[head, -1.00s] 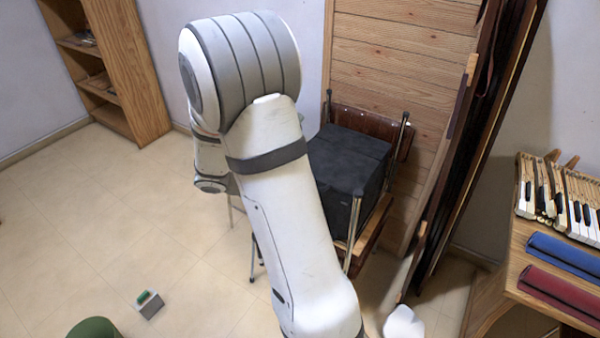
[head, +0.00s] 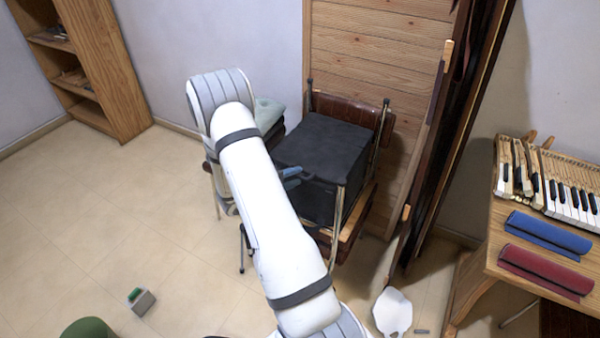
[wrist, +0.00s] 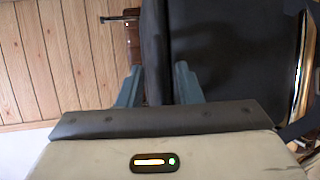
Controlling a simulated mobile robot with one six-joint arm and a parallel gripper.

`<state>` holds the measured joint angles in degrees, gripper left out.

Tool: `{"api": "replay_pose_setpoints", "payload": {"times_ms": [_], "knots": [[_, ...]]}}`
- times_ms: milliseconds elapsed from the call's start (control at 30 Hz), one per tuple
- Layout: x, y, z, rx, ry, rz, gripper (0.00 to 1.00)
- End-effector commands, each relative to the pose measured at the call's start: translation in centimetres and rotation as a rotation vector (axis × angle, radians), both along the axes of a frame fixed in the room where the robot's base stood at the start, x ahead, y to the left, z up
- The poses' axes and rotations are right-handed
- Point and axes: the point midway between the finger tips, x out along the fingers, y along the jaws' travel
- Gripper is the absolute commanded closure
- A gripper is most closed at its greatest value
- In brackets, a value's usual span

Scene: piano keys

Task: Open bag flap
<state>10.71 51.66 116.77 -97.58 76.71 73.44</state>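The black bag (head: 335,145) sits on a chair against the wooden panel, with its top closed. Its dark side fills the upper right of the wrist view (wrist: 230,50). My gripper (head: 296,177) is at the bag's left front edge in the head view. In the wrist view my gripper (wrist: 158,85) has its two blue-grey fingers apart, with a dark strip of the bag showing between and beyond them. I cannot tell whether the fingers touch the bag. The gripper housing hides the lower part of the wrist view.
The chair's metal post (head: 338,225) stands close right of my gripper. A pale green cushion (head: 268,112) lies behind my arm. Tall dark wooden pieces (head: 450,140) lean at right, beside a table with piano keys (head: 570,200). The floor at left is mostly clear.

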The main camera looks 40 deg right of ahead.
Motion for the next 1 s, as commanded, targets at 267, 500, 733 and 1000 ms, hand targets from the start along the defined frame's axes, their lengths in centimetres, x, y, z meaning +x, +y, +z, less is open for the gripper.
{"api": "replay_pose_setpoints", "payload": {"times_ms": [267,500,733,1000], "knots": [[-0.1,-1.8,-0.4,0.0,0.0,-0.001,0.68],[0.0,-1.8,-0.4,0.0,0.0,0.0,0.71],[0.0,-1.7,-0.4,0.0,0.001,0.001,0.9],[0.0,-1.7,-0.4,0.0,0.001,0.001,1.0]]}}
